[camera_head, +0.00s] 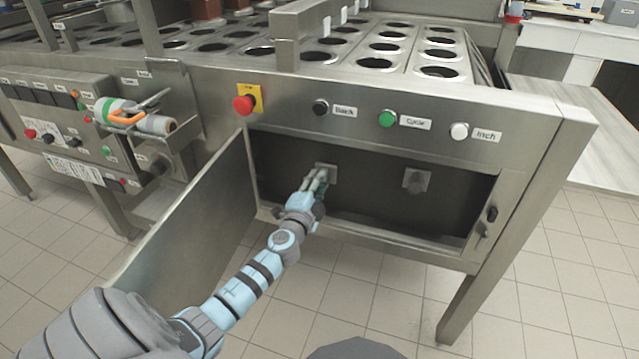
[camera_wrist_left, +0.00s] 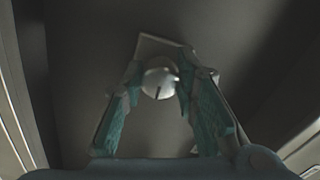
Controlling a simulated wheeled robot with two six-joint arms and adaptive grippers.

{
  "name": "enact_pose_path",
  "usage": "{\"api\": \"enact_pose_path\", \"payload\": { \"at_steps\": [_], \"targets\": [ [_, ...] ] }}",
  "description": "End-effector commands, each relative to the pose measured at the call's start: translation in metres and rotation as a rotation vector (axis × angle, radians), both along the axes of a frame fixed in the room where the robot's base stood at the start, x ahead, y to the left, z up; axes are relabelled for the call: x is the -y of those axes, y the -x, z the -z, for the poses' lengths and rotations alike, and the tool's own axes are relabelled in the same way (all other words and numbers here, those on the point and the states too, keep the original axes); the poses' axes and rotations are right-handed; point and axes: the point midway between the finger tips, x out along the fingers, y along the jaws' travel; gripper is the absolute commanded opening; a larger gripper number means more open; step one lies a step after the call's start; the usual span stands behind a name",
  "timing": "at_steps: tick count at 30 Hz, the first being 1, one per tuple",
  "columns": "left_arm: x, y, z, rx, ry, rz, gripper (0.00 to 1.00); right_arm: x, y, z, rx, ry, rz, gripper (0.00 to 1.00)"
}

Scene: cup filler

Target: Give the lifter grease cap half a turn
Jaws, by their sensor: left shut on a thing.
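In the head view my left arm reaches into the open compartment under the machine's deck. My left gripper (camera_head: 318,181) is at the left one of two square plates (camera_head: 327,168) on the compartment's back wall. In the left wrist view the gripper (camera_wrist_left: 160,88) is shut on a round, pale metal grease cap (camera_wrist_left: 158,82) with a dark mark running down from its middle. One finger is on each side of the cap. A light square plate (camera_wrist_left: 150,46) shows behind it. In the head view the fingers mostly hide this cap. My right gripper is not in view.
A second capped fitting (camera_head: 416,181) is on the back wall to the right. The compartment door (camera_head: 195,225) hangs open on the left, beside my arm. Red, black, green and white buttons line the panel above, including the green Cycle button (camera_head: 387,118).

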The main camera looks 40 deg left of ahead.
Motion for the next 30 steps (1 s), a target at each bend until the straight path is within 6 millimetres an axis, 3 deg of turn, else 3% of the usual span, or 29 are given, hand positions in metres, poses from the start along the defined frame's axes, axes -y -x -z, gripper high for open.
{"api": "enact_pose_path", "payload": {
  "at_steps": [6, 30],
  "targets": [
    [-0.001, 0.001, 0.0, -0.069, -0.188, -0.002, 0.0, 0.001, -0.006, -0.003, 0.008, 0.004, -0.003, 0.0],
    [0.0, 0.0, -0.004, -0.32, -0.906, -0.001, 0.0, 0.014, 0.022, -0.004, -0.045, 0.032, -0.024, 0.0]
  ]
}}
